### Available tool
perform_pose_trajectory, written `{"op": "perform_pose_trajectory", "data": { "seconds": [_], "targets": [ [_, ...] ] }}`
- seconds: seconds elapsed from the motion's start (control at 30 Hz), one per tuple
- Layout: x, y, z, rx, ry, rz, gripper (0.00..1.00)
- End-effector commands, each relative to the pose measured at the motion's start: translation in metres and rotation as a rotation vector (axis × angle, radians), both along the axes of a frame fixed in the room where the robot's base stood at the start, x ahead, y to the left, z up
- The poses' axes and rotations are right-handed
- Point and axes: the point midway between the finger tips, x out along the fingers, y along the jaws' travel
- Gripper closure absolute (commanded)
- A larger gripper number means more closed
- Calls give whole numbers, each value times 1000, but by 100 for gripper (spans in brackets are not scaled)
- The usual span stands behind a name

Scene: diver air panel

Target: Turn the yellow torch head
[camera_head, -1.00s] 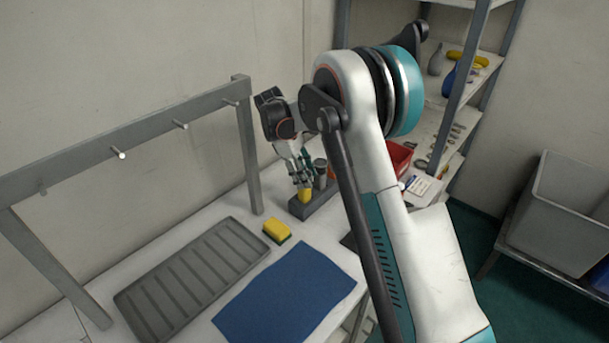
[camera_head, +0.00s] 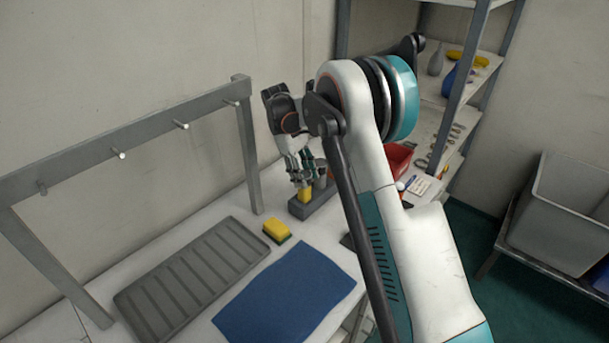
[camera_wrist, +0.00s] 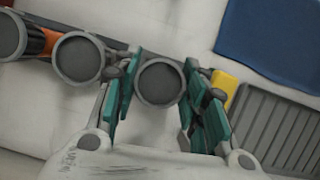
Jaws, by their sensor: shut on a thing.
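The yellow torch (camera_head: 304,194) stands upright in a grey holder block (camera_head: 318,204) at the back of the bench. Only its yellow lower part shows in the head view. In the wrist view its round grey head (camera_wrist: 160,82) is seen from above, between the teal finger pads. My gripper (camera_head: 302,177) points down over it and is shut on the head, one finger on each side. Two more round grey heads (camera_wrist: 78,57) stand in a row to the left in the wrist view, one close beside my left finger.
A yellow sponge (camera_head: 277,231), a blue cloth (camera_head: 287,295) and a grey ribbed tray (camera_head: 190,279) lie on the bench in front. A grey rail with pegs (camera_head: 120,140) stands at the left. A red bin (camera_head: 398,157) is behind my arm.

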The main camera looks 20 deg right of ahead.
Motion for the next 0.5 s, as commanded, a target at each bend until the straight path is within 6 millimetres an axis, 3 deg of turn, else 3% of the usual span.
{"op": "perform_pose_trajectory", "data": {
  "seconds": [0.13,0.17,0.23,0.5],
  "targets": [
    [0,0,-1,1,-1,1,85],
    [0,0,-1,1,-1,1,56],
    [0,0,-1,1,-1,1,40],
    [0,0,0,0,0,1,40]
  ]
}}
